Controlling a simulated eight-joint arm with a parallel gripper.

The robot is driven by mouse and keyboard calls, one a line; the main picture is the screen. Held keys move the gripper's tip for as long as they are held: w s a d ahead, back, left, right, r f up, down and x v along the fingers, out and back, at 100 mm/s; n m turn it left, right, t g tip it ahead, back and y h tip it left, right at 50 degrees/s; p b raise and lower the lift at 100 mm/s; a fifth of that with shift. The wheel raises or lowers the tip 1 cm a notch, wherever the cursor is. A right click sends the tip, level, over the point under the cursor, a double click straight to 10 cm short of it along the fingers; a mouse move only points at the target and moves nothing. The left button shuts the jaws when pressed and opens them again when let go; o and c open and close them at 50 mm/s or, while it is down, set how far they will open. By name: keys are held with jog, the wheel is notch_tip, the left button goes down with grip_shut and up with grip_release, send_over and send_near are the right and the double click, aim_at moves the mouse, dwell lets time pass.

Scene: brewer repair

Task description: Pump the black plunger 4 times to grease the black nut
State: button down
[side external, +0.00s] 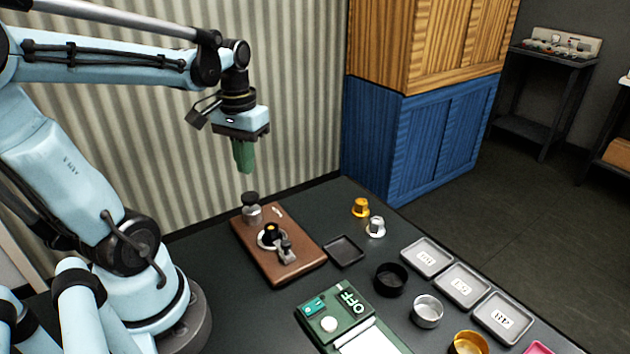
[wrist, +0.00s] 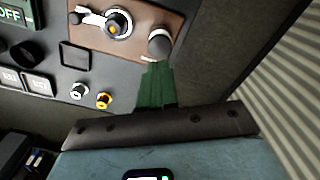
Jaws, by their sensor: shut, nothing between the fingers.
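The black plunger (side external: 250,199) stands upright on a silver cylinder at the far corner of a brown board (side external: 303,258). In the wrist view the plunger's round top (wrist: 160,42) lies just beyond my fingertips. The black nut (side external: 270,231) sits in a pale ring fitting on the board, with a yellow spot at its centre; it also shows in the wrist view (wrist: 118,23). My gripper (side external: 246,170) has green fingers, shut and empty, pointing down above the plunger with a clear gap. In the wrist view the fingers (wrist: 155,68) are together.
A green box reading OFF (side external: 335,312) stands in front. Labelled trays (side external: 427,257) line the right edge.

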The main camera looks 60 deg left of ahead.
aim_at(250, 196)
jog(key=shift+r, duration=2.2)
jog(key=shift+f, duration=0.15)
jog(key=shift+f, duration=4.15)
jog(key=shift+f, duration=0.1)
jog(key=shift+f, duration=0.35)
jog(key=shift+f, duration=1)
jog(key=shift+r, duration=2.75)
